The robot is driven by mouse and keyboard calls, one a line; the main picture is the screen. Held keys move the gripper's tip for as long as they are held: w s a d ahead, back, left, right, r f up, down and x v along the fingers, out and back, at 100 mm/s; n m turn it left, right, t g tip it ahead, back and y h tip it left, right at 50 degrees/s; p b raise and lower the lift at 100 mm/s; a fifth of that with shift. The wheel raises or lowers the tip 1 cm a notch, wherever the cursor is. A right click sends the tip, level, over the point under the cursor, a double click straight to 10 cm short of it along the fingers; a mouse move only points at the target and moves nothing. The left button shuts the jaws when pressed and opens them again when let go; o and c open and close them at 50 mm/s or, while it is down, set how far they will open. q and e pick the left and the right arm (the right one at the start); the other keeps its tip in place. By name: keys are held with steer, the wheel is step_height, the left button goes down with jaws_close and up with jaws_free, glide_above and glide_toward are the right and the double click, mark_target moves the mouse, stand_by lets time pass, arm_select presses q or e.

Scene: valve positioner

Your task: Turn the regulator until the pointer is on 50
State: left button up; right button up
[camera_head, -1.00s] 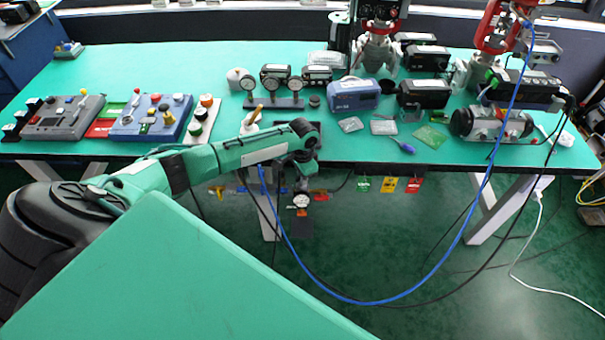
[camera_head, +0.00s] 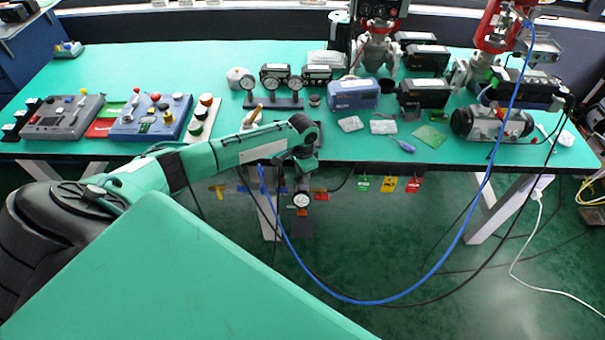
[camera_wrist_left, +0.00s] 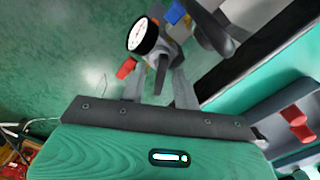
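The regulator's round gauge (camera_head: 301,200), with a white face, hangs below the front edge of the bench. It also shows near the top of the left wrist view (camera_wrist_left: 143,35), tilted; its pointer is too small to read. Grey and yellowish regulator parts (camera_wrist_left: 178,30) show beside the gauge. My right gripper is not in view.
The green bench (camera_head: 180,62) carries control boxes (camera_head: 150,117) at left, and gauges and valve devices at middle and right. A red piece (camera_wrist_left: 126,68) is close beside my left finger. Hanging tags (camera_head: 388,184) and a blue hose (camera_head: 400,290) are right of the gripper.

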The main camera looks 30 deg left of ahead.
arm_select(q)
step_height(320, 180, up, 13)
steer(key=b, duration=0.1)
steer(key=shift+f, duration=0.2)
stand_by(0.4)
